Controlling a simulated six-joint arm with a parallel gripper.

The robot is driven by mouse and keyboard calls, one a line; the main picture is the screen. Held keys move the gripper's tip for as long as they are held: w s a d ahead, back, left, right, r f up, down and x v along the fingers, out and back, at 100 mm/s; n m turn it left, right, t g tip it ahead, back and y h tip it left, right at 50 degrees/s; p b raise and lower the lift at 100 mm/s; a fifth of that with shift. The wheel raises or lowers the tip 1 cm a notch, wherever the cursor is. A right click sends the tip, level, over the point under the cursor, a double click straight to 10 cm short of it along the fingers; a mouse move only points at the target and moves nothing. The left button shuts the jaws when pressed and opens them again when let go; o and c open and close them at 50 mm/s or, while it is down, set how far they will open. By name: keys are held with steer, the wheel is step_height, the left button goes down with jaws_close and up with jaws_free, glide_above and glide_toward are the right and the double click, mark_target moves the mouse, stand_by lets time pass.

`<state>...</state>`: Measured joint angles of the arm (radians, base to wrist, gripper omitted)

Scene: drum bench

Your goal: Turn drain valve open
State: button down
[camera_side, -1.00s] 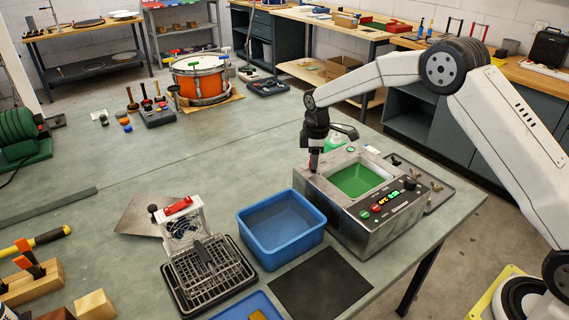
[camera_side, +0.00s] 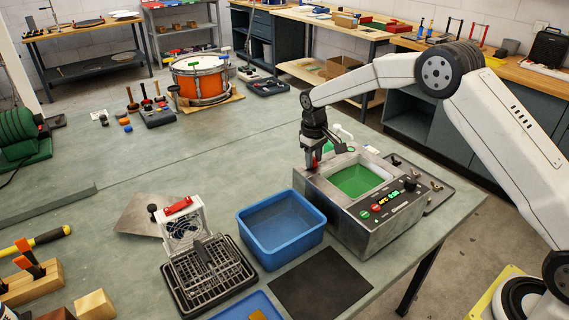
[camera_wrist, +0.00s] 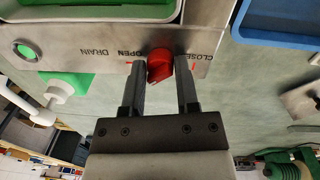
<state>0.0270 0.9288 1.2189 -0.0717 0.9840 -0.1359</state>
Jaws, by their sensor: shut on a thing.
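The drain valve handle (camera_wrist: 160,66) is red and sits on the steel wall of the tank, between the marks OPEN and CLOSE in the wrist view. My gripper (camera_wrist: 162,68) is shut on the handle, one finger on each side of it. In the side view my gripper (camera_side: 312,166) is at the left back corner of the steel tank (camera_side: 375,232), and the handle there is mostly hidden by the fingers. The tank holds green liquid (camera_side: 356,181) and has a lit panel on its front.
A blue tub (camera_side: 281,228) stands left of the tank, with a black mat (camera_side: 321,284) in front. A wire rack (camera_side: 207,270) stands farther left.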

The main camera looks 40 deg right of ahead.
steer(key=m, duration=0.4)
steer(key=shift+a+m, duration=0.1)
steer(key=shift+m, duration=0.3)
steer(key=m, duration=0.4)
steer(key=shift+g, duration=0.3)
steer(key=shift+c, duration=1.9)
jaws_free()
steer(key=shift+r, duration=0.1)
steer(key=shift+w+a+r, duration=0.1)
steer(key=shift+r, duration=1.8)
steer(key=shift+w+a+r, duration=0.1)
steer(key=shift+r, duration=1.8)
steer(key=shift+s, duration=0.1)
